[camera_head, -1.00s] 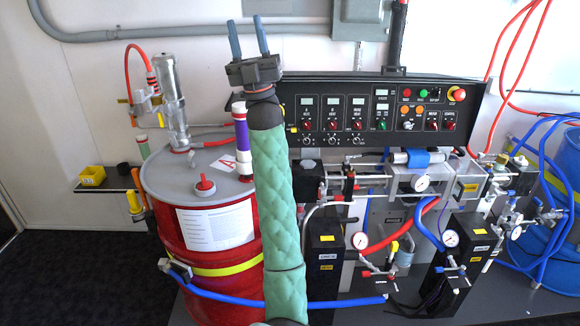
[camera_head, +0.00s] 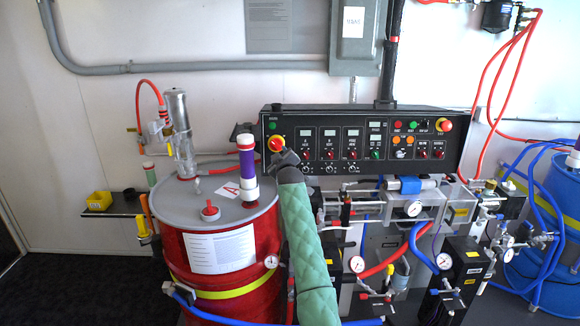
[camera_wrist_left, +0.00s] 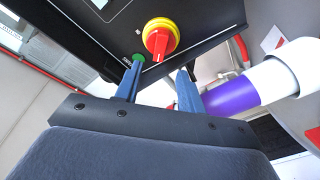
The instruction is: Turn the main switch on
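The main switch is a red rotary knob on a yellow ring (camera_head: 277,144), at the left end of the black control panel. In the left wrist view the switch (camera_wrist_left: 160,40) is ahead of the fingertips and between their lines. My left gripper (camera_head: 280,152) is just below and in front of the switch, pointing at the panel. In the left wrist view its two blue fingers (camera_wrist_left: 160,70) are apart with nothing between them, and no contact with the knob shows. The knob's lower edge is partly hidden by the gripper in the head view. My right gripper is out of view.
A white-and-purple cylinder (camera_head: 247,170) stands on the red drum (camera_head: 185,258), close beside my left gripper. The black panel (camera_head: 460,150) carries several other knobs and lights. A green light (camera_head: 272,125) sits above the switch. Hoses and gauges crowd the area below the panel.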

